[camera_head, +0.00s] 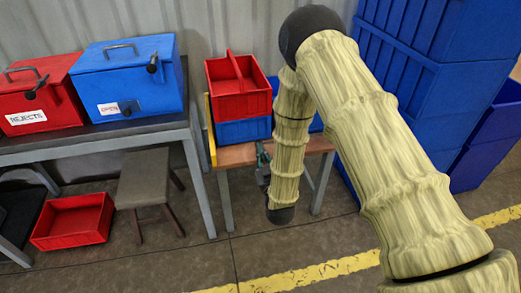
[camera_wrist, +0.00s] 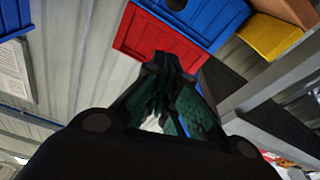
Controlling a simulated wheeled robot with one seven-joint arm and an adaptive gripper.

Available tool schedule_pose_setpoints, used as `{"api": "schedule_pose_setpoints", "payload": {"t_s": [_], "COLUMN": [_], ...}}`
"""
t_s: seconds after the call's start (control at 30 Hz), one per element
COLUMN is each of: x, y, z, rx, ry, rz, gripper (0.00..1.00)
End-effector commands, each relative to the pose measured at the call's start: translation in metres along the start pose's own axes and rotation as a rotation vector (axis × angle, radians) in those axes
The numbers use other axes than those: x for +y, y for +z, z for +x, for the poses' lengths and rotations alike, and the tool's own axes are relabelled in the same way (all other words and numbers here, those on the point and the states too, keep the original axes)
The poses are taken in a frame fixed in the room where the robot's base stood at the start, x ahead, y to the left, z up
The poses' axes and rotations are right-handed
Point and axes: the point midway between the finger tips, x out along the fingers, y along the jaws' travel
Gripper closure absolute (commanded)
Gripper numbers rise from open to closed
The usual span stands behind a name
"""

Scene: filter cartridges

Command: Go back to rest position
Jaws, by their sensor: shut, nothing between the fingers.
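My gripper (camera_head: 262,160) shows partly in the camera_head view, beside the lower part of my arm and in front of the small wooden-topped table (camera_head: 237,155). Most of its body is hidden behind the arm. In the camera_wrist view its dark fingers (camera_wrist: 168,65) come together at the tips, with nothing seen between them. The gripper is shut and empty. A red box face (camera_wrist: 140,40) and a blue box (camera_wrist: 205,15) show beyond the fingertips in that view.
A red divided crate (camera_head: 225,100) sits on a blue crate (camera_head: 243,130) on the small table. A workbench (camera_head: 90,140) at left carries a red REJECTS box (camera_head: 35,95) and a blue box (camera_head: 125,80). A stool (camera_head: 150,185) and red tray (camera_head: 72,222) stand below. Blue bins (camera_head: 420,80) rise at right.

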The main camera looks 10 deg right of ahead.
Motion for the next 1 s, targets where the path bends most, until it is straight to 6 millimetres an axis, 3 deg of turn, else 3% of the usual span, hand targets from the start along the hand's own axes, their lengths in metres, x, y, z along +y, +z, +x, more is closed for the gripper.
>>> {"api": "schedule_pose_setpoints", "payload": {"t_s": [0.37,0.47,0.57,0.67,0.8,1.0], "x": [0.000,0.000,0.002,0.003,0.005,0.009], "y": [0.001,0.013,0.042,0.083,0.135,0.188], "z": [0.000,-0.008,-0.029,-0.064,-0.126,-0.230], "rx": [-0.004,-0.050,-0.162,-0.329,-0.581,-0.927], "ry": [-0.001,-0.011,-0.032,-0.060,-0.092,-0.115], "rz": [0.001,0.007,0.025,0.053,0.099,0.165], "gripper": [1.00,1.00,1.00,1.00,1.00,1.00]}}
